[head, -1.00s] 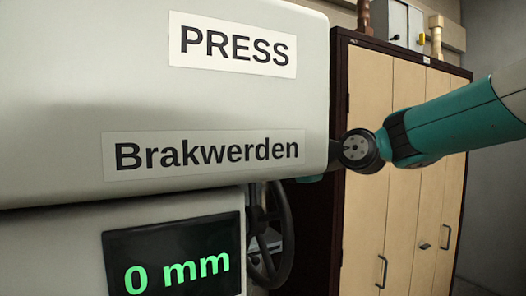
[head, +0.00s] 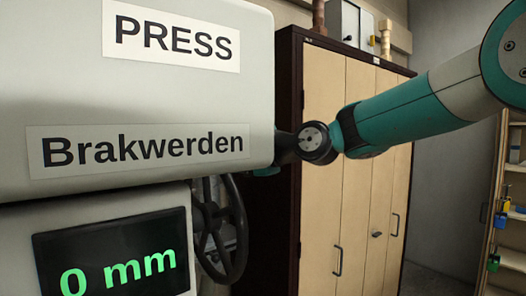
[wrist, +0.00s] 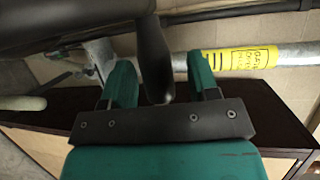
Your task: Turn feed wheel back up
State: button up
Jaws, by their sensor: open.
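The feed wheel (head: 240,222), a dark spoked handwheel, stands beside the press (head: 150,92), partly hidden by its housing. The press display (head: 112,262) reads 0 mm in green. In the head view my arm reaches in from the right, with its wrist at the housing's right edge, above the wheel. The fingers are not clear there. In the wrist view my gripper (wrist: 162,80) has two green fingers spread apart. A dark rounded bar (wrist: 154,48) comes down from the top between them. I cannot tell whether it is part of the wheel or touches a finger.
A tall cabinet (head: 350,190) with pale doors stands behind my arm. A shelf (head: 508,250) with small coloured items is at the far right. A pipe (wrist: 290,55) with a yellow label runs along the wall in the wrist view.

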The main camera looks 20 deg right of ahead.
jog(key=b+v, duration=0.6)
jog(key=v, duration=1)
jog(key=shift+s+d, duration=0.2)
jog(key=shift+s, duration=0.05)
jog(key=shift+b, duration=0.3)
